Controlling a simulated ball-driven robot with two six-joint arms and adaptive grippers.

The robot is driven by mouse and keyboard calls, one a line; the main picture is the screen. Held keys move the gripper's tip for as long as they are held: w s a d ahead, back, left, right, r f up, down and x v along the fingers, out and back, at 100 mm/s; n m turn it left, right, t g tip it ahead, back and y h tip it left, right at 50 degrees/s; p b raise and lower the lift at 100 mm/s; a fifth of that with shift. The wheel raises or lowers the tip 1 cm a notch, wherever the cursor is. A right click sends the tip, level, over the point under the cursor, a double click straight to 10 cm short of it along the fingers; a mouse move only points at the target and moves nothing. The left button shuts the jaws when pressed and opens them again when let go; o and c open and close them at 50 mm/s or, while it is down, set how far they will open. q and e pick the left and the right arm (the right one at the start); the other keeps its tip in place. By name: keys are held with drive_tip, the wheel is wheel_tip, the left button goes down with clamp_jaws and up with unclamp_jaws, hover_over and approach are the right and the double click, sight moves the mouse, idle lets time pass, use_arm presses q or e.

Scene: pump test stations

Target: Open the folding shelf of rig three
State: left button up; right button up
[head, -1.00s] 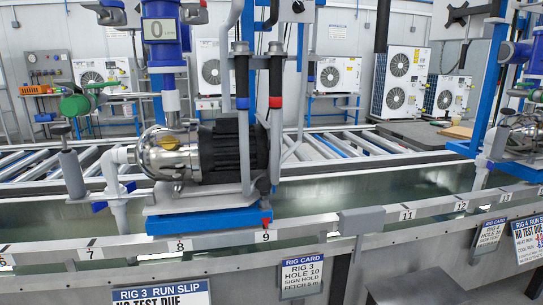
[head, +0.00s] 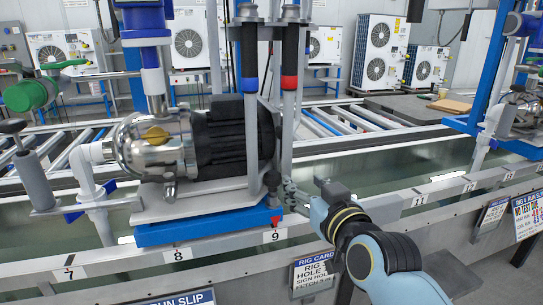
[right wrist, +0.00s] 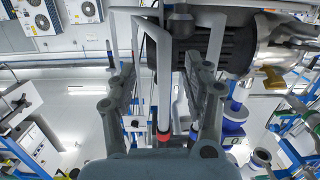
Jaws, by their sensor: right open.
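Rig three's silver and black pump (head: 235,140) stands on a blue base plate (head: 190,232) by marks 8 and 9. My right gripper (head: 290,192) is open just right of the pump's frame. In the right wrist view, my open fingers (right wrist: 162,68) stand on either side of a pale rod with a red collar (right wrist: 163,135); contact is not clear. I cannot pick out the folding shelf for certain. My left gripper is out of view.
The numbered rail (head: 392,207) runs across the front of the trough. Rig four's pump (head: 522,118) stands at the right. Rollers (head: 335,122) and white fan units (head: 375,55) lie behind.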

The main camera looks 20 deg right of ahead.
drive_tip(key=t, duration=0.1)
approach(284, 137)
drive_tip(key=w, duration=0.1)
drive_tip(key=w+b, duration=0.1)
drive_tip(key=w, duration=0.2)
drive_tip(key=w+b, duration=0.2)
drive_tip(key=w, duration=0.1)
drive_tip(key=w+b, duration=0.2)
drive_tip(key=w, duration=0.1)
drive_tip(key=shift+a+f, duration=0.15)
drive_tip(key=shift+a, duration=0.15)
drive_tip(key=shift+w+r, duration=0.25)
drive_tip(key=shift+w, duration=0.35)
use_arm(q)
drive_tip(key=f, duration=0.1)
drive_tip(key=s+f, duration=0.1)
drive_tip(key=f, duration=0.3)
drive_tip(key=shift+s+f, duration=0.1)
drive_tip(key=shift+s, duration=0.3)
use_arm(e)
clamp_jaws()
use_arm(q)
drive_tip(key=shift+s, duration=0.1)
